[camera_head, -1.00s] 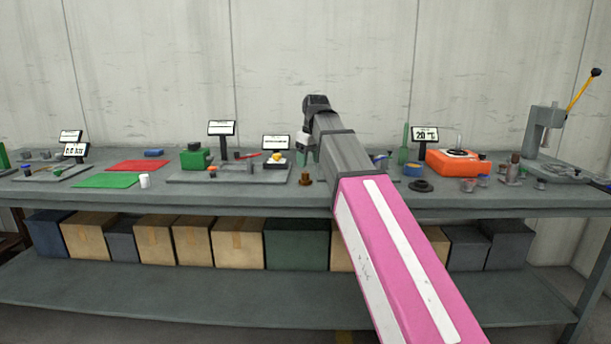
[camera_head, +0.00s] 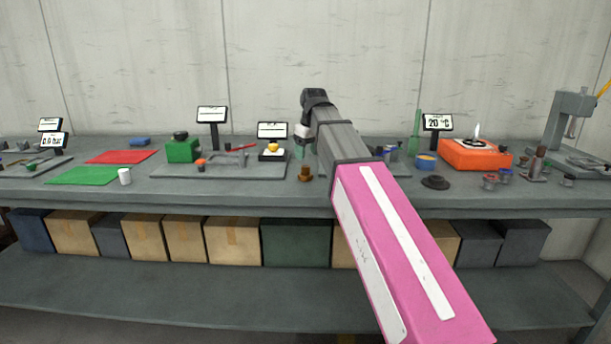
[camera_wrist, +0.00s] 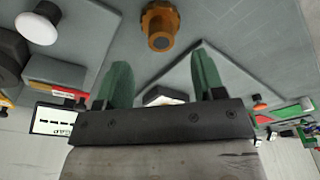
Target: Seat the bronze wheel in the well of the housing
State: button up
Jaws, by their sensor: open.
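The bronze wheel (camera_head: 305,173), a brownish-orange flanged piece with a narrower hub, stands on the bench front, just right of a flat grey plate (camera_head: 225,170). In the wrist view the bronze wheel (camera_wrist: 160,25) is at the top middle, beyond my fingertips and apart from them. My gripper (camera_wrist: 160,55) has two green fingers spread wide with nothing between them. In the head view the gripper (camera_head: 302,148) is small, above the bench behind the bronze wheel, partly hidden by my arm. I cannot tell the housing for certain; my arm hides part of the bench.
A small black stand with a yellow knob (camera_head: 272,148) is left of my gripper. Bench space around the bronze wheel is clear.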

aim_at(305, 166)
jog(key=shift+w+a+f, duration=0.1)
jog(key=shift+a+f, duration=0.05)
jog(key=shift+f, duration=0.85)
jog(key=shift+w+a+f, duration=0.1)
jog(key=shift+f, duration=0.95)
jog(key=shift+w+a+f, duration=0.1)
jog(key=shift+a+f, duration=0.05)
jog(key=shift+f, duration=0.85)
grip_shut()
